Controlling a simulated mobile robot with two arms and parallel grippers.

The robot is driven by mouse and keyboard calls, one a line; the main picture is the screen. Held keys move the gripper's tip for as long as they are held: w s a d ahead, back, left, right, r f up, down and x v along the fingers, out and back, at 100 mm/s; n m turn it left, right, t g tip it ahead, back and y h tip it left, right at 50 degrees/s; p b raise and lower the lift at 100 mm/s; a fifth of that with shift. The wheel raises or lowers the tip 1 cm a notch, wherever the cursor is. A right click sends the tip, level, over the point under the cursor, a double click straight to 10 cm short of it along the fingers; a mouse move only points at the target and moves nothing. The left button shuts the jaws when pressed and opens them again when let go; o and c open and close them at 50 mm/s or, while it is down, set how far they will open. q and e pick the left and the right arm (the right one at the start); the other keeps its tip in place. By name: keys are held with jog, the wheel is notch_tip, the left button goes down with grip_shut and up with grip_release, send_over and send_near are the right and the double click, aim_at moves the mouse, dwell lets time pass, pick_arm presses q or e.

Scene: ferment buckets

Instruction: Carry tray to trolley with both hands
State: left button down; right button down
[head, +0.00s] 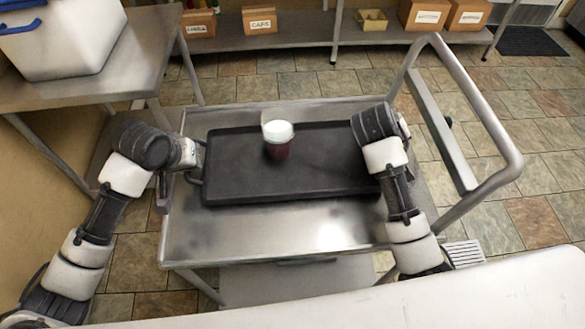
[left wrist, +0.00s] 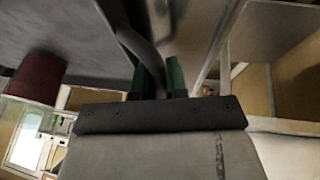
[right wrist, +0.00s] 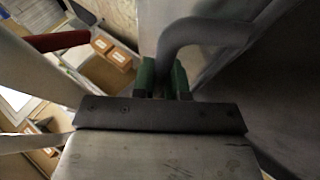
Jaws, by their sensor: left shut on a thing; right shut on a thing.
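The dark grey tray (head: 310,178) lies over the top shelf of the metal trolley (head: 270,235), level; I cannot tell whether it rests on the shelf or hangs just above it. A jar (head: 278,140) with a white lid and dark red body stands upright on the tray, left of its middle. My left gripper (head: 195,162) is at the tray's left end, and the left wrist view shows its green fingers (left wrist: 160,78) shut around the tray handle. My right gripper (right wrist: 165,78) is shut on the other handle (right wrist: 200,32); in the head view my arm hides it.
The trolley's push handle (head: 470,120) rises at the right. A steel table (head: 95,75) with a white bin (head: 65,40) stands at the left. A low shelf (head: 300,32) with cardboard boxes (head: 262,20) runs along the back. A white surface (head: 450,300) is in front. Tiled floor is open at right.

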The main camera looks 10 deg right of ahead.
pick_arm(q)
jog(key=shift+f+b, duration=0.5)
jog(key=shift+f, duration=0.2)
pick_arm(e)
jog(key=shift+f, duration=0.7)
pick_arm(q)
jog(key=c, duration=1.1)
grip_release()
jog(key=shift+r, duration=0.2)
jog(key=shift+c, duration=0.2)
pick_arm(e)
jog(key=c, duration=1.1)
grip_release()
jog(key=shift+r, duration=0.2)
jog(key=shift+c, duration=0.2)
jog(key=shift+s+a, duration=0.1)
pick_arm(q)
jog(key=v, duration=0.8)
pick_arm(e)
jog(key=v, duration=1.2)
pick_arm(q)
jog(key=shift+f, duration=0.1)
pick_arm(e)
jog(key=shift+f, duration=0.1)
